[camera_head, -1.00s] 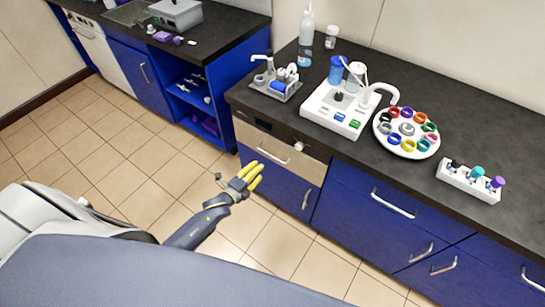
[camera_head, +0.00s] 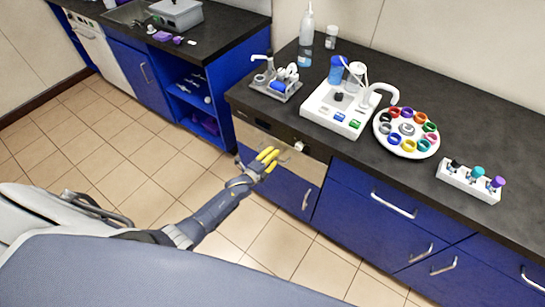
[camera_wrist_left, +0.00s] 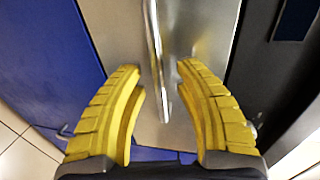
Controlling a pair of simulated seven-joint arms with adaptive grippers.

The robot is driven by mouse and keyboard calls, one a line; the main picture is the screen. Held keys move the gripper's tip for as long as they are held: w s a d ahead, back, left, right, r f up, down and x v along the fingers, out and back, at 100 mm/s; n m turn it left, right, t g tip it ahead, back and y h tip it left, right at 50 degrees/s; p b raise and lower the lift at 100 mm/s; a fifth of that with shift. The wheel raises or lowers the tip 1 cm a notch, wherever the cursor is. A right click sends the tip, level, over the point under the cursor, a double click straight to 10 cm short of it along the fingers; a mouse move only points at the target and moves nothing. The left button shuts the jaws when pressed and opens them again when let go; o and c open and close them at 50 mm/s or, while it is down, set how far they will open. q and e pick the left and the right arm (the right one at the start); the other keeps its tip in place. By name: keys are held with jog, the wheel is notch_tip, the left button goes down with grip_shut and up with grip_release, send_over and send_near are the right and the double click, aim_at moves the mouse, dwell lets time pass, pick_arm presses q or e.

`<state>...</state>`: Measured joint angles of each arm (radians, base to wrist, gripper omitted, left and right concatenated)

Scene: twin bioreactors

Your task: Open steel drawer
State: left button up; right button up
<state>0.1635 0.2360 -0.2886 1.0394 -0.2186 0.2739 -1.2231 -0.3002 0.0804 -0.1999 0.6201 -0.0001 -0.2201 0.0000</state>
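The steel drawer (camera_head: 311,169) is a brushed-metal front under the dark counter, above a blue cabinet door. It looks shut, flush with the cabinet. My left gripper (camera_head: 268,156), with yellow fingers, is in front of it and hides much of its handle in the head view. In the left wrist view the bar handle (camera_wrist_left: 156,62) stands against the steel, between the fingertips of the open gripper (camera_wrist_left: 158,75). The fingers are apart, one on each side of the bar; I cannot tell whether either touches it. My right gripper is not in view.
The black countertop (camera_head: 460,140) overhangs above the drawer. It carries a white device (camera_head: 318,97), a round tray of coloured rings (camera_head: 407,146) and a vial rack (camera_head: 468,186). More blue drawers (camera_head: 370,215) are to the right. The tiled floor (camera_head: 110,150) is clear.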

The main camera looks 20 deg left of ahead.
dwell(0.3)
pick_arm(q)
grip_shut()
dwell(0.3)
